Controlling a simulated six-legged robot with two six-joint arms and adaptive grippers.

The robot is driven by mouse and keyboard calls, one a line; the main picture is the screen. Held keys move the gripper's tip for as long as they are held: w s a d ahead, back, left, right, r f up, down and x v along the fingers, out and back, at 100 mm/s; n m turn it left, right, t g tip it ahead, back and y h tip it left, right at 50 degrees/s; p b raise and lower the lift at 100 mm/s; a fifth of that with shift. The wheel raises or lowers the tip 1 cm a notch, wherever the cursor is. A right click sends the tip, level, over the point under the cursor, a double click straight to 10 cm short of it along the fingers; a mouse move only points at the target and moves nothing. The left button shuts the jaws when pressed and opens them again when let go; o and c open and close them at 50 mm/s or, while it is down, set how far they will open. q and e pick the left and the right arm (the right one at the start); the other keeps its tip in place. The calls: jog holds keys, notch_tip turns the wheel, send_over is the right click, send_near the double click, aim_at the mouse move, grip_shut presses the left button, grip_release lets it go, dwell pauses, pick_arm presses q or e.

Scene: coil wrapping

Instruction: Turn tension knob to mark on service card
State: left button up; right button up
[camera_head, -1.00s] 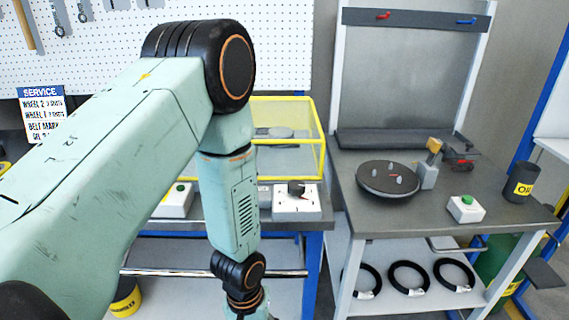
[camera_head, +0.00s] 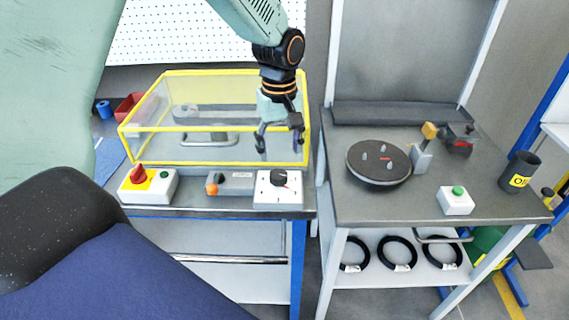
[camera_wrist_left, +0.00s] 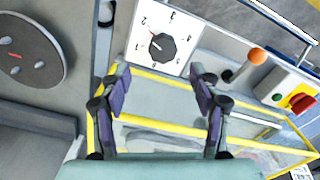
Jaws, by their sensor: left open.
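The tension knob, a black knob (camera_head: 280,177), sits on a white numbered dial box (camera_head: 266,194) at the front bench edge. In the left wrist view the knob (camera_wrist_left: 162,47) is ringed by numbers on the white plate (camera_wrist_left: 172,65). Its pointer setting is too small to read surely. My left gripper (camera_head: 279,141) hangs above and behind the dial box, near the yellow-framed guard. In the wrist view its fingers (camera_wrist_left: 160,88) are spread and empty, with the knob beyond their tips, apart from them. The service card is out of view. My right gripper is not in view.
A clear guard with yellow edges (camera_head: 160,160) stands behind the dial. Left of the dial are an orange-tipped lever (camera_head: 212,189) and a box with a red switch (camera_head: 138,175). On the right bench are a round turntable (camera_head: 378,164) and a green button box (camera_head: 456,202).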

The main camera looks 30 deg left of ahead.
aim_at(278, 175)
pick_arm(q)
jog(key=f, duration=0.2)
jog(key=s+f, duration=0.1)
jog(key=shift+a, duration=0.4)
jog(key=f, duration=0.1)
jog(key=w+f, duration=0.1)
jog(key=f, duration=0.1)
jog(key=shift+d+f, duration=0.15)
jog(key=shift+f, duration=0.15)
jog(key=shift+d+f, duration=0.25)
jog(key=shift+s+a, duration=0.35)
jog(key=shift+s, duration=0.05)
jog(key=shift+c, duration=0.3)
jog(key=shift+w+d+f, duration=0.1)
jog(key=shift+w+d, duration=0.1)
jog(key=shift+w, duration=0.2)
jog(key=c, duration=0.5)
jog(key=shift+s, duration=0.2)
jog(key=c, duration=0.4)
jog(key=shift+c, duration=1.1)
